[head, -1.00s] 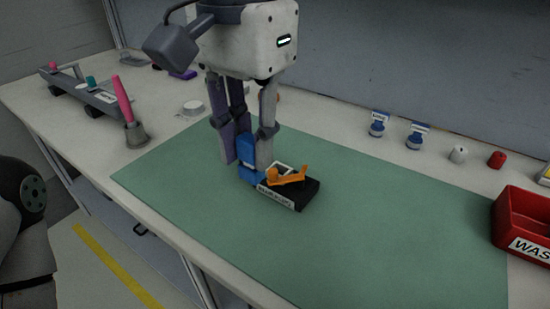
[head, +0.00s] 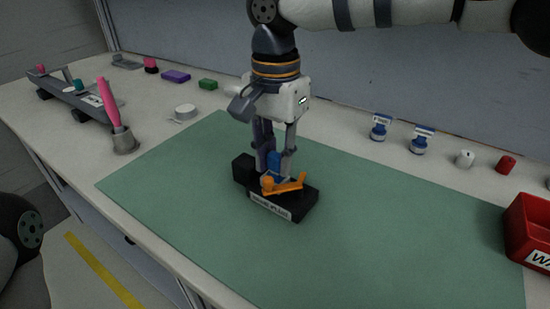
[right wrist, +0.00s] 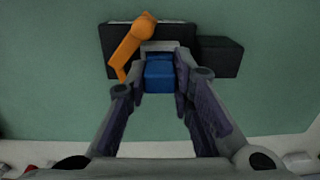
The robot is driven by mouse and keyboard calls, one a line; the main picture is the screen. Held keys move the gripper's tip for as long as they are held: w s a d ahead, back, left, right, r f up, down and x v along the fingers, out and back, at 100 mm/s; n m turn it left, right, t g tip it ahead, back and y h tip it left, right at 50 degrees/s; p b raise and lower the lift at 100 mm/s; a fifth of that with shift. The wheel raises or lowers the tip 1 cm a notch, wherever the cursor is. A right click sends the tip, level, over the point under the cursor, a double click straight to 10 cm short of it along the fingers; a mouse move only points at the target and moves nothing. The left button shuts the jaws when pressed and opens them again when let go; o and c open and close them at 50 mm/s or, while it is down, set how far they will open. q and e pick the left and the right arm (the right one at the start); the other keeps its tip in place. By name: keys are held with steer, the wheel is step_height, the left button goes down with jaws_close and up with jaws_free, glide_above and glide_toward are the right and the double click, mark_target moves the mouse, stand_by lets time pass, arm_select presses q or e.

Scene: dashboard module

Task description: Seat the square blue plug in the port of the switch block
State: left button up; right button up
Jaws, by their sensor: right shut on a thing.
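The black switch block (head: 304,204) lies on the green mat with a white label on its front side. An orange lever (head: 291,186) lies across its top. In the right wrist view, the block (right wrist: 118,35) has a pale-rimmed port (right wrist: 174,45) beside the orange lever (right wrist: 128,48). My right gripper (head: 274,175) points down and is shut on the square blue plug (head: 274,160). The plug (right wrist: 159,76) is upright between the fingers, at the edge of the pale rim. Fingers and lever hide its lower end, so I cannot tell whether it enters the port. My left gripper is out of view.
A smaller black box (head: 242,167) adjoins the block at its left end. A red bin (head: 528,222) stands at the right edge. Blue-capped jars (head: 380,127) and small knobs line the back. The green mat (head: 390,230) is clear to the right.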

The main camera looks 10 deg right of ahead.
mark_target(276, 155)
steer(key=shift+f, duration=0.25)
steer(key=shift+f, duration=0.15)
steer(key=o, duration=0.9)
step_height(276, 155, up, 12)
steer(key=shift+r, duration=0.15)
